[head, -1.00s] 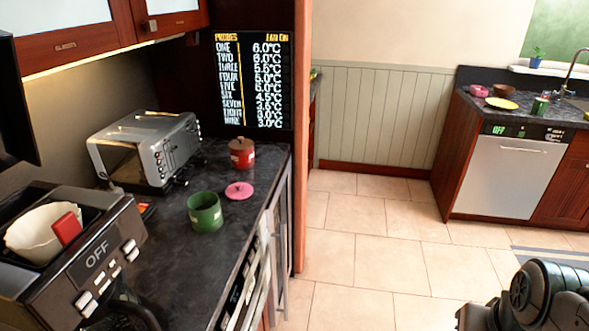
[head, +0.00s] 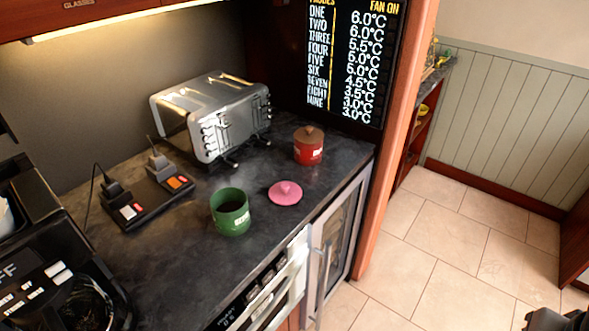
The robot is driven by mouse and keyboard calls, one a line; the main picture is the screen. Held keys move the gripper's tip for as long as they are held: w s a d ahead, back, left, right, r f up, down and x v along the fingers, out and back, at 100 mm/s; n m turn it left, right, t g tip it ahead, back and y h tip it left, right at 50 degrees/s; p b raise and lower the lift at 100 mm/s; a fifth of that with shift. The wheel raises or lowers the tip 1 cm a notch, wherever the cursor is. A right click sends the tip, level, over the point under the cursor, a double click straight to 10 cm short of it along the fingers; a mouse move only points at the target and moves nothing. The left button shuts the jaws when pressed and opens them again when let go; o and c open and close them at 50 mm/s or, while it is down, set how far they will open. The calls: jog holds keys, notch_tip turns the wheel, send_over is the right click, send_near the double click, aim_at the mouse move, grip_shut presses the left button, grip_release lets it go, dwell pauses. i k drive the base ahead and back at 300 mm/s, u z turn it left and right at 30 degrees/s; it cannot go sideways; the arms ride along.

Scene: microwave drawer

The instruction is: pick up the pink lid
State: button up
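The pink lid (head: 285,193) lies flat on the dark countertop (head: 185,262), knob up, close to the counter's front edge. It is apart from the green pot (head: 231,212) on its left and the red jar (head: 308,147) with a brown lid behind it. The green pot is open at the top. My gripper's fingers do not show; only a dark part of my arm is in the lower right corner of the head view, well away from the lid.
A silver toaster (head: 211,117) stands behind the pot. A power strip (head: 147,203) with plugs lies to the left. A black coffee machine (head: 45,280) fills the lower left. A glass-doored cabinet (head: 336,243) is under the counter. The tiled floor (head: 440,255) at right is clear.

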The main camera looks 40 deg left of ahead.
aim_at(282, 193)
jog(key=u, duration=0.7)
jog(key=i, duration=0.7)
jog(key=u, duration=0.75)
jog(key=i, duration=0.5)
jog(key=z, duration=0.05)
